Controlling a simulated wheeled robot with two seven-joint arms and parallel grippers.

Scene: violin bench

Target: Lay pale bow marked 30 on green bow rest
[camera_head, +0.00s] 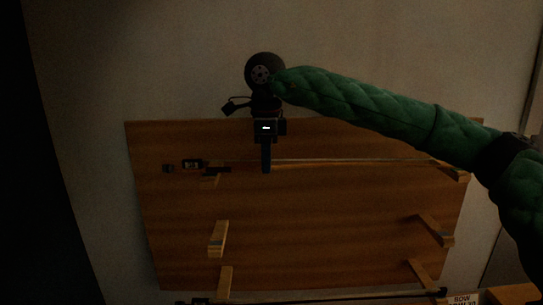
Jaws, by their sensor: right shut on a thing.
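My right gripper (266,167) reaches down from the top of the head view and is shut on a thin brown-orange bow (345,162), left of the bow's middle. The bow lies level across the picture, with a dark frog end (193,163) at left. It passes over or on the upper pair of wooden rests, the left one (212,181) and the right one (451,171); I cannot tell whether it touches them. No number shows on the bow. The light is dim, and I cannot tell which rest is green. My left gripper is not in view.
A brown wooden board (320,205) carries the rests. A middle pair, left (217,239) and right (436,231), looks empty. A dark bow (330,298) lies along the bottom edge by the lower rests, near a printed label (462,300).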

